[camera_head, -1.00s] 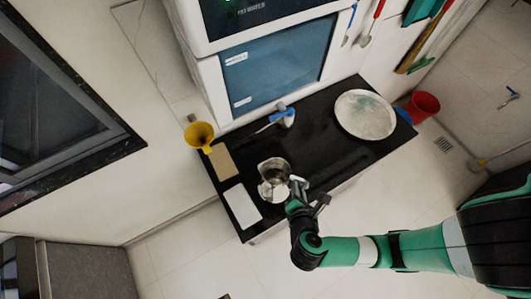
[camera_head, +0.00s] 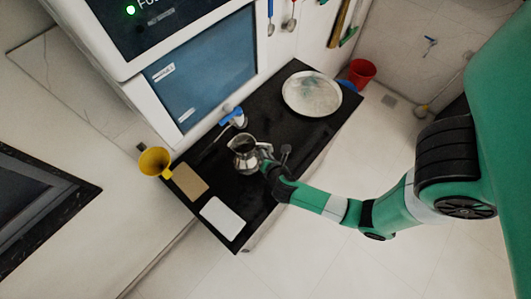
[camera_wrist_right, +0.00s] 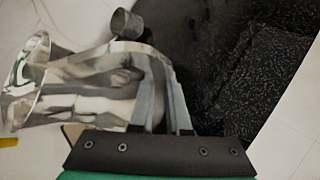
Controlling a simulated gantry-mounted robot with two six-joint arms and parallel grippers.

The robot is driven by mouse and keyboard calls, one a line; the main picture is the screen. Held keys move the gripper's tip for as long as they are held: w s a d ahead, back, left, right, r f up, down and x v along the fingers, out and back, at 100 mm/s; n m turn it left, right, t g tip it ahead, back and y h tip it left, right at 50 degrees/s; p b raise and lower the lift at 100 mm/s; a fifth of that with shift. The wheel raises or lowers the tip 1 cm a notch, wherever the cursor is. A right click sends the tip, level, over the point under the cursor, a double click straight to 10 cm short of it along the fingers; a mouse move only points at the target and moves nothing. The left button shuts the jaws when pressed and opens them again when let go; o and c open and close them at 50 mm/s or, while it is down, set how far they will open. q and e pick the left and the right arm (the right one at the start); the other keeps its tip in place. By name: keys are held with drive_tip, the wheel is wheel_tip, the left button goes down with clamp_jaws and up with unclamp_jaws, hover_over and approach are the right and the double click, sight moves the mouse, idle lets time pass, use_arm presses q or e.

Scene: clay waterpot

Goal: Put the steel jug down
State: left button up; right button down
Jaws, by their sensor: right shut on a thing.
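The shiny steel jug (camera_head: 243,150) is over the black counter, to the right of the tan board, with its mouth showing to the head camera. My right gripper (camera_head: 267,161) reaches in from the right and is shut on the jug's side. In the right wrist view the jug (camera_wrist_right: 85,92) fills the left half, its flared mouth toward the left edge, and the fingers (camera_wrist_right: 160,95) lie at its far end. I cannot tell whether the jug's base touches the counter. My left gripper is not in view.
The black counter (camera_head: 290,135) holds a tan board (camera_head: 190,182), a white board (camera_head: 222,217), a round pale dish (camera_head: 312,93) and a blue-topped item (camera_head: 232,116) near the machine. A yellow funnel (camera_head: 155,162) is at the left edge. The counter between jug and dish looks clear.

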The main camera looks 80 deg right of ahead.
drive_tip(key=shift+w+d+f, duration=0.15)
drive_tip(key=shift+d+f, duration=0.05)
drive_tip(key=shift+d, duration=0.05)
drive_tip(key=shift+d+f+b, duration=0.15)
drive_tip(key=shift+f+b, duration=0.55)
drive_tip(key=shift+f, duration=1.05)
drive_tip(key=shift+f, duration=0.15)
drive_tip(key=c, duration=0.9)
unclamp_jaws()
